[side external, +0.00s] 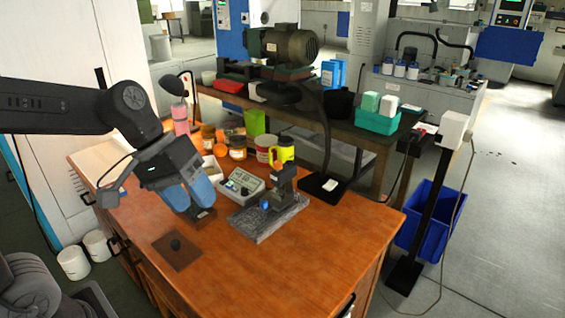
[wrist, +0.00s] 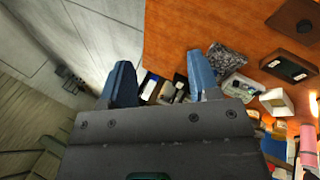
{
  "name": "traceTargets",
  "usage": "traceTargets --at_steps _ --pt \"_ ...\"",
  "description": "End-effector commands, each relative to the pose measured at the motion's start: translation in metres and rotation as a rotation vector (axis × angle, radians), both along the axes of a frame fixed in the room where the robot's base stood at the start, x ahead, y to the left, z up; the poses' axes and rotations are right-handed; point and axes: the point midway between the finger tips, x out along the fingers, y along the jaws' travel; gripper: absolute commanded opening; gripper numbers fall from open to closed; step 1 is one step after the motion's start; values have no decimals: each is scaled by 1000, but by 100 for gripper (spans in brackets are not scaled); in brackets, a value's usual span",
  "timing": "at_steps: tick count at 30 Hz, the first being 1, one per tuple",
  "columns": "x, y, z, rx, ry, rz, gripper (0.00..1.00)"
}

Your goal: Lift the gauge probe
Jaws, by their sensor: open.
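My gripper (side external: 196,202) has blue fingers and hangs over the left part of the wooden table, open and empty; in the wrist view its fingers (wrist: 160,64) are apart with nothing between them. A measuring stand (side external: 286,178) with an orange top rises from a speckled grey base (side external: 268,222), right of my gripper. A small blue-tipped part (side external: 265,206) sits low at the stand; it may be the gauge probe, but I cannot tell surely. The grey base also shows in the wrist view (wrist: 226,60).
A readout box (side external: 241,184) stands left of the stand. A dark block (side external: 204,215) lies just below my fingers. A brown pad with a black knob (side external: 176,245) lies near the front left. Jars (side external: 238,148) and a pink bottle (side external: 180,120) stand behind. The table's right front is clear.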

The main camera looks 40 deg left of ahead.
Motion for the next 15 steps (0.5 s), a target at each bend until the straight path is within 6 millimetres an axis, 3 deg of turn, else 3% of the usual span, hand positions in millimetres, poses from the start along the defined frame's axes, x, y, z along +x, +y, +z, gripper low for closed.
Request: traceTargets --at_steps 4,8,11,15 --pt "55 -6 -4 -303 178 195 56" --pt "108 2 -10 -567 303 376 56" --pt "150 18 -20 -770 383 522 56" --pt "206 56 -46 -1055 470 738 56"
